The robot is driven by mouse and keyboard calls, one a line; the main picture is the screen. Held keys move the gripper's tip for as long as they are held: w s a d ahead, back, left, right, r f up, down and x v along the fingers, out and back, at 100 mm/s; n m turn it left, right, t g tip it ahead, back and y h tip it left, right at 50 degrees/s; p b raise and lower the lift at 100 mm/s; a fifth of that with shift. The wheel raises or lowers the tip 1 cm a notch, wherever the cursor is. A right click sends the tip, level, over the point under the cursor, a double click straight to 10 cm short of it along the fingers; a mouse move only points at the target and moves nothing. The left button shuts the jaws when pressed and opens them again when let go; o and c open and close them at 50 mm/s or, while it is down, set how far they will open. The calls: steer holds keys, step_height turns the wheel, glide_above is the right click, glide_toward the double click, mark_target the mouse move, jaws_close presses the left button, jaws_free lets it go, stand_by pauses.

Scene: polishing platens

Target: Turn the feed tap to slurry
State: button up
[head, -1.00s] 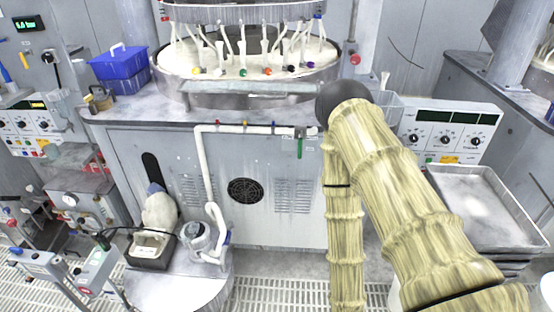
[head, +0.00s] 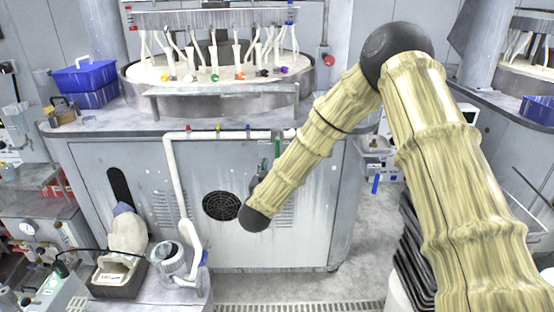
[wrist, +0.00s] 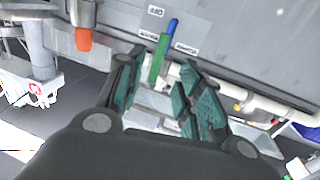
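The feed tap shows as a green handle (wrist: 157,60) with a blue end in the wrist view, on a white pipe (wrist: 245,97) along the grey cabinet front. In the head view the green handle (head: 277,146) hangs below the right end of the pipe (head: 170,160). Small white labels (wrist: 184,47) sit around the handle; their words are too small to read surely. My gripper (wrist: 155,88) is open, with teal finger pads on either side of the gap. The handle shows in the gap, with no clear contact. In the head view my arm mostly hides the gripper.
The polishing platen (head: 135,72) with several hoses stands on the cabinet top above the pipe. A blue crate (head: 85,75) sits at its left. A pump (head: 180,262) and a white bottle (head: 128,232) stand low at the left. An orange-tipped part (wrist: 83,40) shows left of the handle.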

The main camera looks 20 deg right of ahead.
mark_target(277, 151)
steer(key=p+x, duration=0.1)
steer(key=x, duration=0.9)
steer(key=shift+f, duration=0.1)
jaws_close()
